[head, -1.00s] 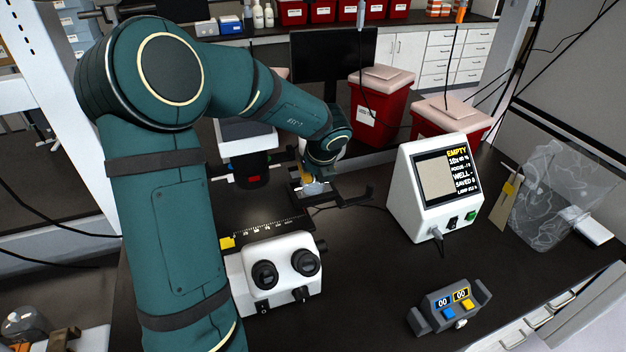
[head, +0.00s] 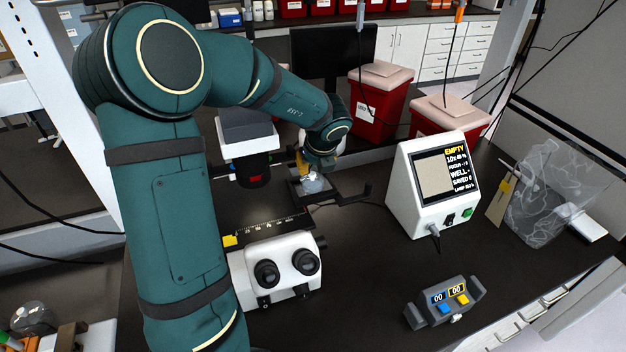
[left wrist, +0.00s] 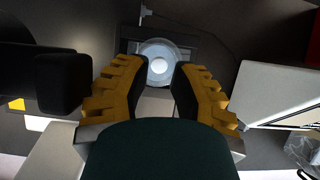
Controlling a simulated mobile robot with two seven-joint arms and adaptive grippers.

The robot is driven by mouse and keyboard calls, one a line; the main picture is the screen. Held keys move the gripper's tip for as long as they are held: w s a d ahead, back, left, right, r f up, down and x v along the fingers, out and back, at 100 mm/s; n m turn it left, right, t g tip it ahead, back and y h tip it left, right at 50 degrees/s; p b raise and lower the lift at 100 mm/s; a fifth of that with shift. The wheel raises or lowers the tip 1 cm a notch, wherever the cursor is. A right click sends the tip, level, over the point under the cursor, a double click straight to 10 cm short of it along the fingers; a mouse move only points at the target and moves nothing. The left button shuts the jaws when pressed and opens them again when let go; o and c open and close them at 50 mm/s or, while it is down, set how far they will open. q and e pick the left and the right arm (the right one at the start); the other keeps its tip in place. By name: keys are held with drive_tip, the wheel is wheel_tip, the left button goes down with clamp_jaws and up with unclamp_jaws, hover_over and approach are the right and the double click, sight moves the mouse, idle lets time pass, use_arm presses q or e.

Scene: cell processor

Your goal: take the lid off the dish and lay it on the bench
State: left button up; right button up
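The clear round dish (head: 313,184) sits on a dark stage holder at the right of the microscope. In the left wrist view the dish (left wrist: 160,60) is a pale translucent disc with a bright centre. I cannot tell its lid apart from its base. My left gripper (head: 309,172) is just above the dish, pointing down. In the left wrist view its yellow and black fingers (left wrist: 160,72) are spread apart, with the dish seen in and beyond the gap. Nothing is clasped between them. My right gripper is not in view.
The microscope (head: 275,265) with eyepieces stands in front of the dish. A white screen unit (head: 405,205) is to the right, with a grey counter box (head: 445,303) nearer. The black bench (head: 370,265) is clear between them. A clear bag (head: 555,200) stands far right.

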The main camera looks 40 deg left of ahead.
use_arm(q)
drive_tip(key=shift+r, duration=0.1)
drive_tip(key=v, duration=1.2)
